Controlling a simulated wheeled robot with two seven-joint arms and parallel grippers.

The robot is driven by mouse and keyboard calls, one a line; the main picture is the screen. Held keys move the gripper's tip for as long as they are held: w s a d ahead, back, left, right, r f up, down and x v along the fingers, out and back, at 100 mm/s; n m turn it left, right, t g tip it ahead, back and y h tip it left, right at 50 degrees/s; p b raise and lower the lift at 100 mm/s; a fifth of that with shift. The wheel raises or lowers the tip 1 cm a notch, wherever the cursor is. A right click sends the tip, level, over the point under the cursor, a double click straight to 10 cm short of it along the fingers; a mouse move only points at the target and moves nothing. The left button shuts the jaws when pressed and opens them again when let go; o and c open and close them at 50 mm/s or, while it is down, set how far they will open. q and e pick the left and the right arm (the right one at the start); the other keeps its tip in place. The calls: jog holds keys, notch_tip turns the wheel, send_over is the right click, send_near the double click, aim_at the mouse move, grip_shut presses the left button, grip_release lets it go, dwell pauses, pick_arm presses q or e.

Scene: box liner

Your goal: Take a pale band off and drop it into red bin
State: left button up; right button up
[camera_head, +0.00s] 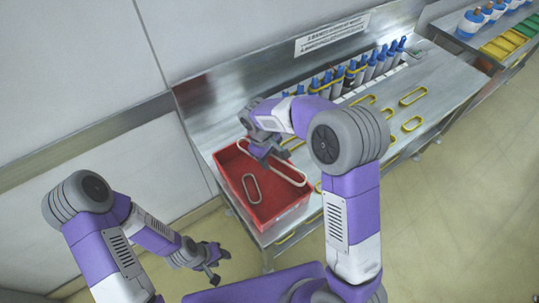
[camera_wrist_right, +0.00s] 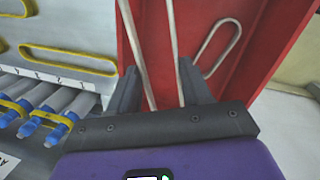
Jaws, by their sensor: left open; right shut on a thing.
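The red bin (camera_head: 225,172) stands at the left end of the metal table; its red wall also shows in the right wrist view (camera_wrist_right: 270,45). My right gripper (camera_head: 264,155) is over the bin and shut on a long pale band (camera_head: 290,173). In the right wrist view the band's two strands (camera_wrist_right: 174,45) run between the fingers of the gripper (camera_wrist_right: 160,75). A second pale band (camera_head: 251,188) lies inside the bin, and it also shows in the right wrist view (camera_wrist_right: 217,46). My left gripper (camera_head: 212,262) is open and empty, low in front of the bin.
Several yellow bands (camera_head: 413,96) lie on the metal table (camera_head: 440,75) right of the bin. A row of blue-capped bottles (camera_head: 370,66) stands along the back panel, some with yellow bands around them. Another table with bottles and coloured trays (camera_head: 503,45) is at the upper right.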

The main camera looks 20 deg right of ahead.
notch_tip(320, 180, down, 2)
jog(key=shift+f+b, duration=0.1)
jog(key=shift+b, duration=0.55)
notch_tip(320, 180, down, 4)
jog(key=b, duration=0.2)
jog(key=shift+r+b, duration=0.25)
jog(key=shift+b, duration=0.1)
grip_shut()
jog(key=shift+s+f+b, duration=0.1)
jog(key=shift+f+b, duration=0.55)
jog(key=shift+f, duration=0.2)
jog(key=o, duration=1.1)
grip_release()
jog(key=shift+a+r+p, duration=0.25)
jog(key=shift+r+p, duration=0.1)
jog(key=shift+r, duration=0.9)
jog(key=shift+a+r+p, duration=0.2)
jog(key=shift+r+p, duration=0.1)
jog(key=shift+r, duration=1)
jog(key=shift+a+r+p, duration=0.25)
jog(key=shift+r+p, duration=0.1)
jog(key=shift+r, duration=0.9)
